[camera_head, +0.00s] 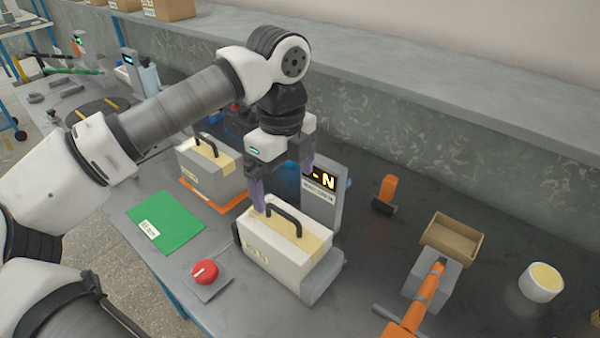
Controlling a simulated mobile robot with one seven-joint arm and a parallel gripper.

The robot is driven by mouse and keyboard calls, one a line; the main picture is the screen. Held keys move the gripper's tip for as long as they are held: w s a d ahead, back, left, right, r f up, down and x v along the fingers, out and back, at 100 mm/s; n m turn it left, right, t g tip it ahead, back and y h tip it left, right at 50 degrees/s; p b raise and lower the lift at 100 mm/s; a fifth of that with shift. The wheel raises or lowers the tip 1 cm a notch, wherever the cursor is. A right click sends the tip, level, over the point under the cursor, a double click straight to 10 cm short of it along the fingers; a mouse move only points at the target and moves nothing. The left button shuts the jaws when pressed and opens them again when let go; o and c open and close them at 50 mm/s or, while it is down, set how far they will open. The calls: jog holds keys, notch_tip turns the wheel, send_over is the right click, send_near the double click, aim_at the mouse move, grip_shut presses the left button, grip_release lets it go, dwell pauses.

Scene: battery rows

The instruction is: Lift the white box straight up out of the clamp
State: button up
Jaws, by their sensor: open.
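The white box (272,252) stands upright near the middle of the bench, with a black handle (284,217) and a yellow strip on top. A grey block, apparently part of the clamp (325,277), shows at its lower right side; how it grips the box is hidden. My gripper (282,190) points down just above the far side of the box, its purple fingers apart and empty. The left finger reaches down close to the box top near the handle; I cannot tell whether it touches. The right finger's tip is near the display stand.
A display stand (322,200) rises right behind the box. A second box (205,172) with a handle sits on an orange base to the left. A green sheet (166,222) and a red button (205,271) lie in front. An orange-handled tool (428,295) and brown tray (451,240) are right.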

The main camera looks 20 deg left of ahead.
aim_at(285, 226)
notch_tip(285, 226, down, 14)
jog(key=shift+s+a+r+p, duration=0.1)
jog(key=shift+r+p, duration=0.05)
jog(key=shift+p, duration=1.1)
jog(key=c, duration=1.6)
jog(key=shift+o, duration=0.2)
jog(key=shift+r+p, duration=1.85)
jog(key=shift+r, duration=3.2)
